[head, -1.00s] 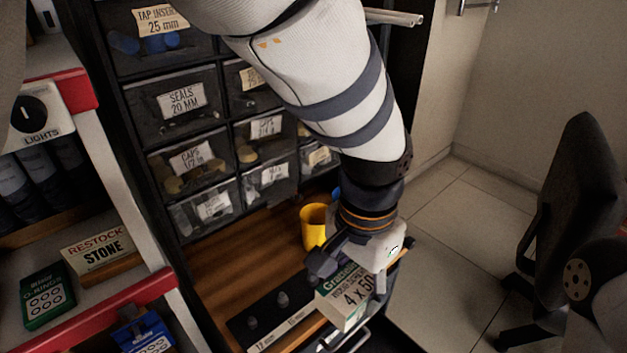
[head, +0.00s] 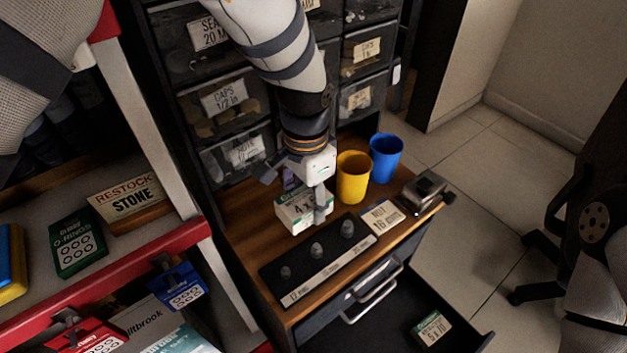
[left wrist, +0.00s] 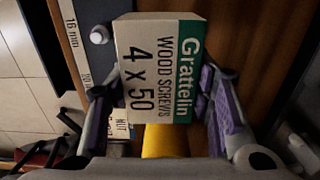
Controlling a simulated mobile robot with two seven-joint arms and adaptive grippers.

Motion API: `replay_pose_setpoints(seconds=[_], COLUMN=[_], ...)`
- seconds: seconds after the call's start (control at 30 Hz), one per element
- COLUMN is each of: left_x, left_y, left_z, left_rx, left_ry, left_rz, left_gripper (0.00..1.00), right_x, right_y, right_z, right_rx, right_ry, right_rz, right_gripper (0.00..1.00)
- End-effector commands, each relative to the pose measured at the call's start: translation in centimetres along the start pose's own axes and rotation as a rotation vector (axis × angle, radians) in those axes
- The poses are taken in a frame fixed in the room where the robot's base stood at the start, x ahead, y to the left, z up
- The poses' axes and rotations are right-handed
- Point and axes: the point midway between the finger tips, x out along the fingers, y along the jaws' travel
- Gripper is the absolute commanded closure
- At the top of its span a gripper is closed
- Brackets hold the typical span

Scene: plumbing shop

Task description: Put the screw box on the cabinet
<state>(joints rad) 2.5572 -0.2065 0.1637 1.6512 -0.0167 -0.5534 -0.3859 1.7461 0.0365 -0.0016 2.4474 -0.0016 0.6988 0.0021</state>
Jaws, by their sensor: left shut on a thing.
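The screw box (head: 297,214), white and green and marked 4 x 50, is between the fingers of my left gripper (head: 296,188), which is shut on it. The left wrist view shows the box (left wrist: 155,70) with its "Grattelin wood screws" label, and the purple finger pads of my left gripper (left wrist: 160,112) on either side. The box is at or just above the wooden top of the cabinet (head: 240,208), behind the black socket strip; I cannot tell whether it touches the wood. My right gripper is not in view.
A yellow cup (head: 352,177) and a blue cup (head: 386,157) stand right of the box. The black strip with knobs (head: 318,255) lies in front. An open drawer (head: 400,300) holds a 5 x 10 box (head: 431,327). Small-parts drawers (head: 225,100) rise behind.

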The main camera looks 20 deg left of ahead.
Motion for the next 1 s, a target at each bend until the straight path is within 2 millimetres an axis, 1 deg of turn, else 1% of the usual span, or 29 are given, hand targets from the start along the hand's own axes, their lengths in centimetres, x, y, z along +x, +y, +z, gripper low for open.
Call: replay_pose_setpoints(seconds=[0.07, 0.17, 0.3, 0.33, 0.53, 0.67, 0.7, 0.77, 0.8, 1.0], left_x=[0.3, 1.4, 4.1, 4.4, 4.1, 4.5, 4.5, 4.5, 4.5, 4.5], left_y=[-0.4, -1.1, -1.1, -1.1, -1.1, -1.1, -1.1, -1.1, -1.1, -1.1], left_z=[0.0, 0.3, 0.3, 0.3, 0.2, 0.2, 0.2, 0.2, 0.2, 0.2], left_rx=[0.000, -0.002, 0.000, 0.000, 0.000, -0.001, -0.001, -0.001, -0.001, -0.001], left_ry=[0.003, 0.000, -0.001, 0.000, 0.005, 0.003, 0.003, 0.003, 0.003, 0.003], left_rz=[-0.001, 0.000, 0.000, -0.001, -0.003, -0.002, -0.002, -0.002, -0.002, -0.002], left_gripper=[0.93, 0.93, 0.93, 0.93, 0.93, 0.93, 0.48, 0.34, 0.32, 0.32], right_x=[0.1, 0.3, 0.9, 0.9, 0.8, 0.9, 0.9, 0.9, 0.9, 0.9], right_y=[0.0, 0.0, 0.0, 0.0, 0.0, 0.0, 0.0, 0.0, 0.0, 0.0], right_z=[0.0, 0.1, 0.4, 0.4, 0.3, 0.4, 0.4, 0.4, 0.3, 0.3], right_rx=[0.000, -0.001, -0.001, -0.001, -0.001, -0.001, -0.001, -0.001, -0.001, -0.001], right_ry=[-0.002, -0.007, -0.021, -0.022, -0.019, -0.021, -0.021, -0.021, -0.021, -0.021], right_rz=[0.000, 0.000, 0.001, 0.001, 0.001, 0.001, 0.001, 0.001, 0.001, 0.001], right_gripper=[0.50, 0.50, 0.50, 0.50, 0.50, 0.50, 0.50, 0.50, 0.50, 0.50])
